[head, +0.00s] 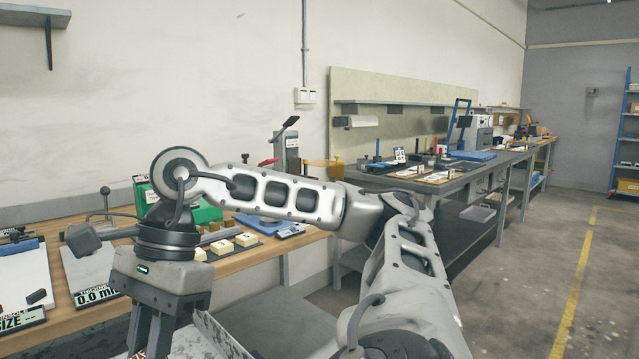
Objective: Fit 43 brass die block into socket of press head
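Several pale yellow, brass-like blocks with small labels, such as one die block (222,247), stand in a row on a dark holder on the wooden bench. The labels are too small to read, so I cannot tell which is 43. My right gripper (150,338) points down in front of the bench at the lower left. No socket is visible. My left gripper is out of view.
A green box-like unit (205,212) stands behind the blocks, partly covered by my arm. A thickness display (98,290) and a white board (24,278) lie at left. A long grey workbench (470,175) runs along the back wall. The floor at right is clear.

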